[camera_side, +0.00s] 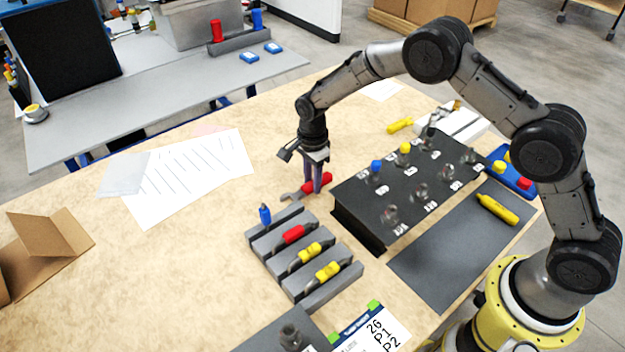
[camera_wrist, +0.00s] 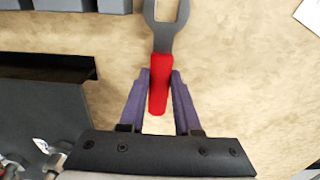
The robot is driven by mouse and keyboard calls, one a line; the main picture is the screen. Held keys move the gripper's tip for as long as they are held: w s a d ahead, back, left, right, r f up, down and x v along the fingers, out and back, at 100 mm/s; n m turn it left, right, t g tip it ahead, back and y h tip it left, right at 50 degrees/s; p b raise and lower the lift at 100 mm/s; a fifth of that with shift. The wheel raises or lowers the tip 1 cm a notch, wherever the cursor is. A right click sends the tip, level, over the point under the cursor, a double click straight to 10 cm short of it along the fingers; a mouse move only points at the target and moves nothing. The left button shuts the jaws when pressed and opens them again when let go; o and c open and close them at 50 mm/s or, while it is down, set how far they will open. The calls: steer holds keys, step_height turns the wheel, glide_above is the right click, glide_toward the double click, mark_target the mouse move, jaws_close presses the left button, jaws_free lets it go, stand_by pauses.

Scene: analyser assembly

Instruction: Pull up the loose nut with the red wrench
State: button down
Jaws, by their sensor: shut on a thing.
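The red wrench (camera_side: 318,184) has a red handle and a grey open-ended head. My gripper (camera_side: 316,188) is shut on its red handle, between the table's middle and the black panel. In the wrist view the purple fingers of my gripper (camera_wrist: 160,88) press both sides of the wrench handle (camera_wrist: 160,75), and the grey jaw points away from me. I cannot tell whether the wrench touches the table. The black panel (camera_side: 372,205) carries several nut fittings with small labels, and blue and yellow caps. I cannot tell which nut is loose.
A grey rack (camera_side: 345,282) with blue, red and yellow handled tools stands in front of the panel. A yellow tool (camera_side: 497,209) lies on the dark mat (camera_side: 440,265) to the right. Papers (camera_side: 185,180) lie at left. The table between the papers and rack is clear.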

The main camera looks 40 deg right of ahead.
steer(key=shift+r, duration=0.15)
steer(key=shift+d+r, duration=0.25)
steer(key=shift+r, duration=0.7)
steer(key=shift+d+r, duration=0.25)
steer(key=shift+r, duration=0.75)
steer(key=shift+d+r, duration=0.25)
steer(key=shift+r, duration=0.7)
steer(key=d+r+n, duration=0.2)
steer(key=d+n, duration=0.9)
steer(key=d+r+n, duration=0.3)
steer(key=d+n, duration=0.8)
steer(key=shift+w+d, duration=0.25)
steer(key=shift+w, duration=0.1)
